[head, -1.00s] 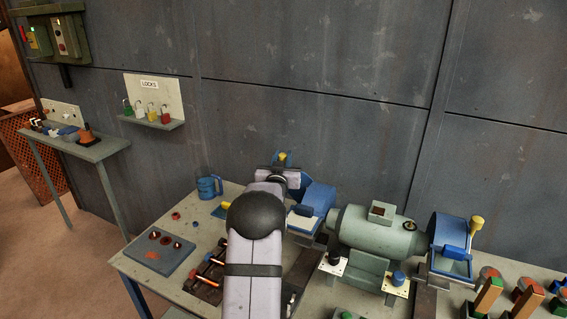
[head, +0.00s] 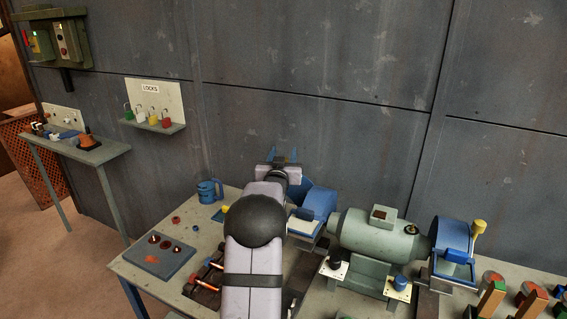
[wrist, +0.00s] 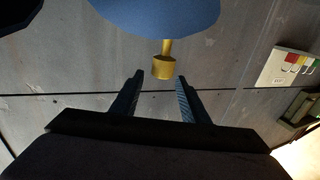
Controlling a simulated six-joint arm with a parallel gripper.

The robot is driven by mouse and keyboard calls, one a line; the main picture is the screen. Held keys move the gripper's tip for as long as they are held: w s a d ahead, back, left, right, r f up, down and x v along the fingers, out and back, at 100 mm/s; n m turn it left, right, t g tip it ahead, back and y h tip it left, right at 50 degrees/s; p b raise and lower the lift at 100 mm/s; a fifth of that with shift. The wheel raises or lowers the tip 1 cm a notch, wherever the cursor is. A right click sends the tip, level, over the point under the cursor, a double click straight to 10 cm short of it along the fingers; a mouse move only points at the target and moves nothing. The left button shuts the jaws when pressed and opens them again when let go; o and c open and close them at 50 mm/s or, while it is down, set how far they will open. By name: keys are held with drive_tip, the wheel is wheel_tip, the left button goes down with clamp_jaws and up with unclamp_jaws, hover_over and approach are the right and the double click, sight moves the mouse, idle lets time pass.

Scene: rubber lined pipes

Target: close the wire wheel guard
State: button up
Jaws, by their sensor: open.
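A green bench grinder (head: 375,232) stands on the bench with a blue guard at each end. The left blue guard (head: 318,203) is partly hidden by my arm; I take it for the wire wheel guard, as my gripper is beside it. In the wrist view a yellow knob (wrist: 163,68) stands on a short stem from a round blue part (wrist: 155,12). My gripper (wrist: 158,77) is open, its fingertips on either side of the knob's near end, with visible gaps. In the head view my gripper (head: 282,157) hides that knob.
The right blue guard (head: 452,240) has its own yellow knob (head: 479,228). A blue mug (head: 209,190), a tray with round parts (head: 165,254) and a small yellow thing (head: 226,208) are left of my arm. A lock board (head: 155,106) hangs on the wall behind.

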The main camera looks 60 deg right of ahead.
wheel_tip(320, 180, up, 8)
drive_tip(key=shift+f+b, duration=0.25)
drive_tip(key=shift+b, duration=0.65)
drive_tip(key=s+a+f+p, duration=0.1)
drive_tip(key=a+f+p, duration=0.2)
drive_tip(key=f, duration=0.6)
drive_tip(key=p+x, duration=0.3)
drive_tip(key=x, duration=0.4)
drive_tip(key=shift+f, duration=0.15)
clamp_jaws()
